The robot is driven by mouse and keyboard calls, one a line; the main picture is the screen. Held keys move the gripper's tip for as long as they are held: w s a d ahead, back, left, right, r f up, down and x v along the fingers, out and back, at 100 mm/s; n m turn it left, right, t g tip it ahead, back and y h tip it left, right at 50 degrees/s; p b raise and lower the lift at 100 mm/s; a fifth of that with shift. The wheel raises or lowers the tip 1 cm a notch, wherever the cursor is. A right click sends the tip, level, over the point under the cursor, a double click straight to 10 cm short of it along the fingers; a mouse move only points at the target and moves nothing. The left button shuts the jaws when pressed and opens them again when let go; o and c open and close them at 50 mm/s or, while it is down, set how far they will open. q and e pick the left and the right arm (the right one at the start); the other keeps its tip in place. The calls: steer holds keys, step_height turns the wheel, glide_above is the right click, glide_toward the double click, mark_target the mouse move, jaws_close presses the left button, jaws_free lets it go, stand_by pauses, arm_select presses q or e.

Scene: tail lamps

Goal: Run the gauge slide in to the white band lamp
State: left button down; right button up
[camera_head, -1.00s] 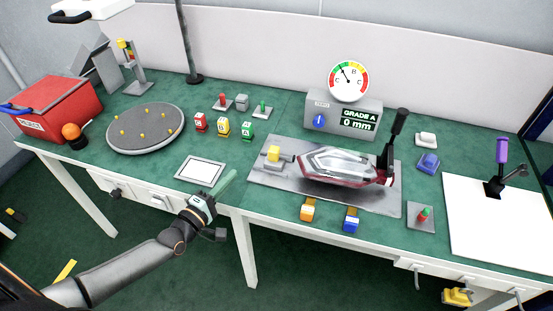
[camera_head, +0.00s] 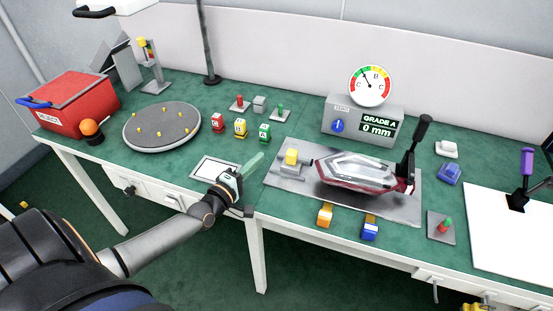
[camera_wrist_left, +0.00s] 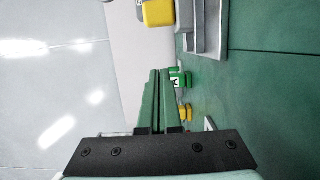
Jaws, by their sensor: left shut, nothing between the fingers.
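The gauge slide with its yellow knob (camera_head: 291,157) stands at the left end of a grey fixture plate (camera_head: 300,189); its yellow block also shows at the top of the left wrist view (camera_wrist_left: 158,12). A clear and red tail lamp (camera_head: 360,172) lies on the plate to the right of the slide, a black-handled clamp (camera_head: 414,152) at its right end. A gap shows between slide and lamp. My left gripper (camera_head: 258,159), with green fingers, is shut and empty, left of the slide and apart from it. The fingers show together in the left wrist view (camera_wrist_left: 158,102). My right gripper is out of view.
The gauge box (camera_head: 340,113) behind the lamp reads GRADE A, 0 mm. Lettered blocks (camera_head: 240,128) and a round turntable (camera_head: 162,127) stand to the left.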

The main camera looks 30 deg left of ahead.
mark_target(297, 162)
arm_select(q)
steer(key=w, duration=0.3)
steer(key=shift+w+d+r+p, duration=0.15)
steer(key=shift+d+p, duration=0.1)
steer(key=shift+d, duration=0.4)
steer(key=shift+w+d+p, duration=0.1)
steer(key=shift+d+p, duration=0.1)
steer(key=shift+d, duration=0.4)
steer(key=shift+w+d, duration=0.15)
steer(key=shift+d, duration=0.6)
steer(key=shift+w+d, duration=0.15)
steer(key=shift+d, duration=0.4)
